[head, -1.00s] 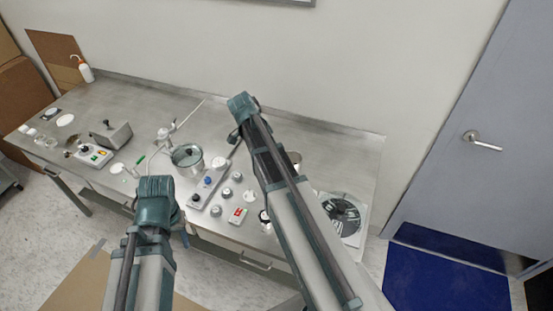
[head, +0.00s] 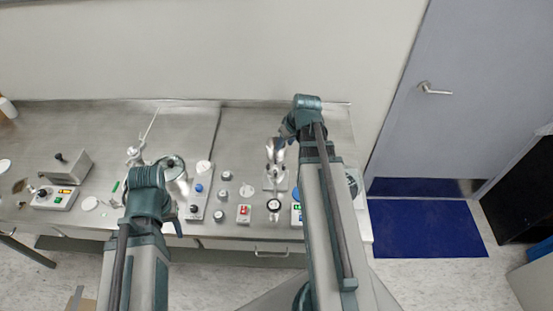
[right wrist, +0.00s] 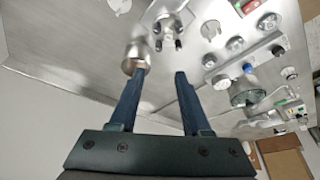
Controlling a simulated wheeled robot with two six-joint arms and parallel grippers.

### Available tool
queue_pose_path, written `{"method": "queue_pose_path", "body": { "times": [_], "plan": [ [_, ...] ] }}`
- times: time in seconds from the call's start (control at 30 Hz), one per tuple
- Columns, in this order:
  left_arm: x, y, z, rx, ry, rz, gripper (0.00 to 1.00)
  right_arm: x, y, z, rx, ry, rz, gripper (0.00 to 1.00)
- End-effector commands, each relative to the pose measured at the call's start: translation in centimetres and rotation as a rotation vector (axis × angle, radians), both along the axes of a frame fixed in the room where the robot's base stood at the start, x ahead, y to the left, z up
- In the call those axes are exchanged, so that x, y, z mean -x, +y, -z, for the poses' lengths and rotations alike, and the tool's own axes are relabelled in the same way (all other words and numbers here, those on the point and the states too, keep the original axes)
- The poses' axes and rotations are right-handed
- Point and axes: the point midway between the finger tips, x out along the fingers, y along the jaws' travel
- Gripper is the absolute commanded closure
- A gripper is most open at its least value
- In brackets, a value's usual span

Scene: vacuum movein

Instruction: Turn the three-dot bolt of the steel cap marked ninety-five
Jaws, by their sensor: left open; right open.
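A steel fixture (head: 275,180) stands on the bench, with bright steel parts rising from it. In the right wrist view the fixture (right wrist: 168,30) carries several dark-ended bolts. A steel cylinder (right wrist: 135,55) stands beside it, overlapped by one finger. No number or dot marks are legible, so I cannot tell which part is the cap marked ninety-five. My right gripper (right wrist: 164,72) is open, its two blue fingers apart with nothing clearly between them. My left gripper (head: 177,228) shows only as a small dark part past the wrist, at the bench's front edge.
Several small knobbed caps (head: 225,176) stand left of the fixture. Near them are a red-marked block (head: 243,214), a strip with a blue knob (head: 198,192) and a steel pot (head: 174,170). A grey-lidded device (head: 68,168) stands farther left. A blue mat (head: 425,228) lies right of the bench.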

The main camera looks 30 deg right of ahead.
Motion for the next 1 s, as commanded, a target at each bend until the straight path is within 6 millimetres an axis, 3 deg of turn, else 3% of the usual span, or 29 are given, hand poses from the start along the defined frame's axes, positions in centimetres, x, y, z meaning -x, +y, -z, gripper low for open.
{"method": "queue_pose_path", "body": {
  "times": [0.47,0.67,1.0],
  "plan": [
    [0.0,0.0,0.5,0.000,0.000,0.001,0.50,0.1,-0.3,0.3,0.023,-0.031,-0.081,0.52],
    [0.0,0.0,2.1,-0.001,0.000,0.004,0.50,-0.5,-0.2,1.9,0.023,-0.030,-0.081,0.52],
    [0.0,0.0,6.7,-0.002,0.001,0.011,0.50,-2.3,0.0,6.5,0.023,-0.030,-0.081,0.52]
  ]
}}
